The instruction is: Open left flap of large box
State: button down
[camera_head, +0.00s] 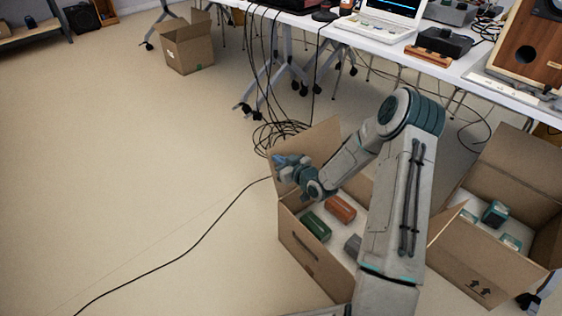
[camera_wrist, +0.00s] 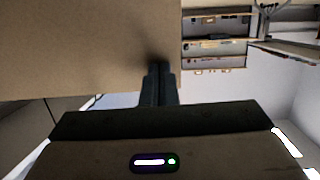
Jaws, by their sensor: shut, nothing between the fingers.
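The large cardboard box (camera_head: 298,238) stands open on the floor, partly hidden behind my arm. Inside it lie a green item (camera_head: 315,226), an orange-brown item (camera_head: 341,209) and a grey item. A raised flap (camera_head: 322,142) stands at its far side. My gripper (camera_head: 281,160) is shut and empty, above the box's far left corner and close to that flap. In the wrist view my shut fingers (camera_wrist: 159,74) overlap the lower edge of a broad cardboard panel (camera_wrist: 80,48). I cannot tell whether they touch it.
A second open box (camera_head: 478,262) with teal-and-white items stands on the right. A small box (camera_head: 187,45) stands at the back left. Black cables (camera_head: 280,135) lie coiled behind the large box, under a white table (camera_head: 395,42) with electronics. The floor on the left is mostly clear.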

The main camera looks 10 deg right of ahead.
jog(key=r+p+v, duration=0.2)
jog(key=p+v, duration=0.2)
jog(key=v, duration=1)
jog(key=s+d+r+m+g+h+p, duration=0.1)
jog(key=s+d+r+g+h+p, duration=0.2)
jog(key=r+p, duration=0.9)
jog(key=s+r+m+g+h+p, duration=0.1)
jog(key=s+r+g+h+p, duration=0.35)
jog(key=r, duration=1.25)
jog(key=s+a+r+m+g+p, duration=0.1)
jog(key=s+a+r+m+p, duration=0.1)
jog(key=s+r+p, duration=0.4)
jog(key=s+a+r+m+g+p, duration=0.2)
jog(key=s+a+r+p, duration=0.2)
jog(key=s+r+p, duration=0.3)
jog(key=s+r, duration=0.5)
jog(key=r, duration=0.3)
jog(key=shift+r, duration=0.3)
jog(key=shift+s+a, duration=0.1)
